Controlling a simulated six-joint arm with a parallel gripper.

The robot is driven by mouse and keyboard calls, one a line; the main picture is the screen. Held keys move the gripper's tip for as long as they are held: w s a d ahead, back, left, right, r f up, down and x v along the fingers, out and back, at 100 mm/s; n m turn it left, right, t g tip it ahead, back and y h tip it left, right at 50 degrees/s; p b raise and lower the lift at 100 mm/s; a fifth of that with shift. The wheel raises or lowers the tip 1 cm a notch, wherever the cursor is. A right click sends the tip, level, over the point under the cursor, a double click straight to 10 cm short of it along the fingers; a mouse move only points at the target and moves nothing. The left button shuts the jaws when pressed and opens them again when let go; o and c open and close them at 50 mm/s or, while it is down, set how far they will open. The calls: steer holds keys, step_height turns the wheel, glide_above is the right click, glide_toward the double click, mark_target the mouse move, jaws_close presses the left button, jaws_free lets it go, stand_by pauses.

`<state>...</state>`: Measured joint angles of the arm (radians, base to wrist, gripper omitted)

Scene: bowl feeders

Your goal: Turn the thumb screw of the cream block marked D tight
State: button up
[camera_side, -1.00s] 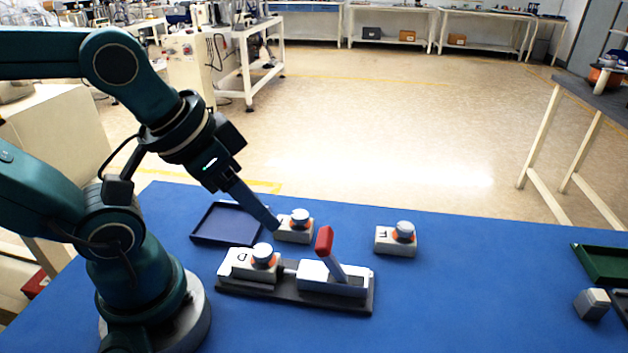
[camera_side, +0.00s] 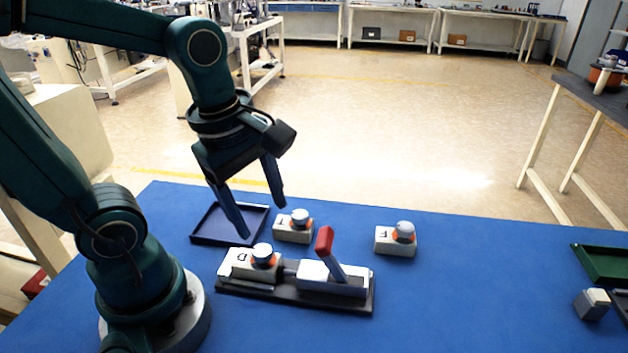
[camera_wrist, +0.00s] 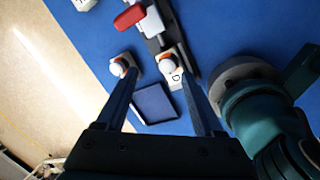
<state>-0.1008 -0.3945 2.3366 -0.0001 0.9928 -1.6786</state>
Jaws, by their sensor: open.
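The cream block marked D (camera_side: 240,264) sits at the left end of a dark fixture base (camera_side: 290,294). Its thumb screw (camera_side: 263,253) has a pale blue-grey cap above an orange ring. The block also shows in the wrist view (camera_wrist: 176,79), with its screw (camera_wrist: 167,66). A grey clamp body with a red-handled lever (camera_side: 324,241) stands on the same base, right of the block; the lever is upright and tilted. My gripper (camera_side: 262,217) is open and empty, above and behind block D, with its fingers pointing down and apart. Whether it touches anything is not apparent; it looks clear of the screw.
Another cream block with a screw (camera_side: 293,233) stands behind the fixture, and one marked F (camera_side: 396,246) stands to the right. A dark blue tray (camera_side: 205,239) lies behind block D. A green tray (camera_side: 600,262) and a grey block (camera_side: 592,304) are far right. The table between is clear.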

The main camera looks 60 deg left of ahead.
mark_target(262, 250)
steer(key=f+n+g, duration=0.1)
steer(key=n, duration=0.1)
steer(key=a+f+n, duration=0.1)
steer(key=n, duration=0.1)
steer(key=shift+w+g, duration=0.2)
steer(key=shift+g, duration=0.2)
steer(key=shift+a+f, duration=0.2)
steer(key=shift+f, duration=0.05)
steer(key=shift+s+a+f+g, duration=0.1)
steer(key=shift+f+g, duration=0.2)
steer(key=shift+f, duration=2.5)
jaws_close()
